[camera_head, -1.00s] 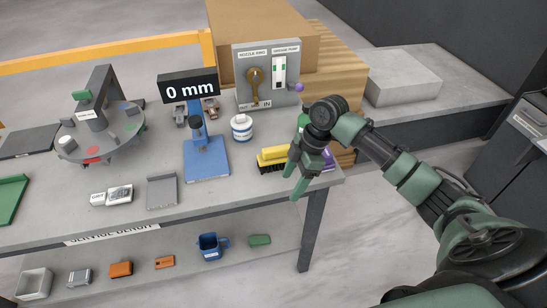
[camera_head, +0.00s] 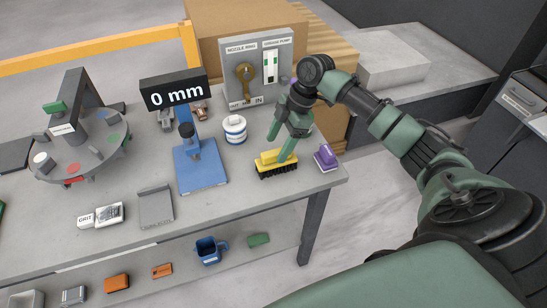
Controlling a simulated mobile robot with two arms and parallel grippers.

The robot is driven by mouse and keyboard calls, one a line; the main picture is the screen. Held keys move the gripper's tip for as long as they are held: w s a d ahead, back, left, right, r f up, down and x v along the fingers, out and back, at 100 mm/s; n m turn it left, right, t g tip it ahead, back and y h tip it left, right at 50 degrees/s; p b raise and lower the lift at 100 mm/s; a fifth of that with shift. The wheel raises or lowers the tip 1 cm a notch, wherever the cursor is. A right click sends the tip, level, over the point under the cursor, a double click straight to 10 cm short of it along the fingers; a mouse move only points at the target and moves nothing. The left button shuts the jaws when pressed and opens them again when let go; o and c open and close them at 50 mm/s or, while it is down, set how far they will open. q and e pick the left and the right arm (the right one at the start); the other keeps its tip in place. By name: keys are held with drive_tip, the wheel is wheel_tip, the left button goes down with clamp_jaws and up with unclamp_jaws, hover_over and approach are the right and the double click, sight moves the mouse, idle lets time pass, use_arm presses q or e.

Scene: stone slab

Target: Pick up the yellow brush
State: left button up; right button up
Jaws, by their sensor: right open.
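The yellow brush (camera_head: 272,157) lies near the right front edge of the bench, with its dark bristles facing down. My right gripper (camera_head: 278,149) is open and comes down from above at the brush. One green finger is over the brush's yellow top and seems to overlap it in the picture; the other is behind it, toward the back of the bench. Whether a finger touches the brush I cannot tell. My left gripper is not in view.
A purple-topped brush or block (camera_head: 326,157) stands just right of the yellow brush. A white jar (camera_head: 235,130) and a blue stand (camera_head: 201,165) are to the left. A grey panel (camera_head: 255,70) stands behind. The bench top (camera_head: 230,200) in front is bare.

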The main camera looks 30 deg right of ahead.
sight(273, 158)
drive_tip(key=shift+s+a+f+p, duration=0.15)
drive_tip(key=shift+a+f+p, duration=0.1)
drive_tip(key=shift+f, duration=0.15)
drive_tip(key=shift+s+a+f+p, duration=0.1)
drive_tip(key=shift+f+p, duration=0.1)
drive_tip(key=shift+f, duration=0.2)
drive_tip(key=p+x, duration=0.1)
drive_tip(key=x, duration=0.2)
drive_tip(key=shift+w+f, duration=0.1)
drive_tip(key=shift+f, duration=0.5)
drive_tip(key=c, duration=1.2)
clamp_jaws()
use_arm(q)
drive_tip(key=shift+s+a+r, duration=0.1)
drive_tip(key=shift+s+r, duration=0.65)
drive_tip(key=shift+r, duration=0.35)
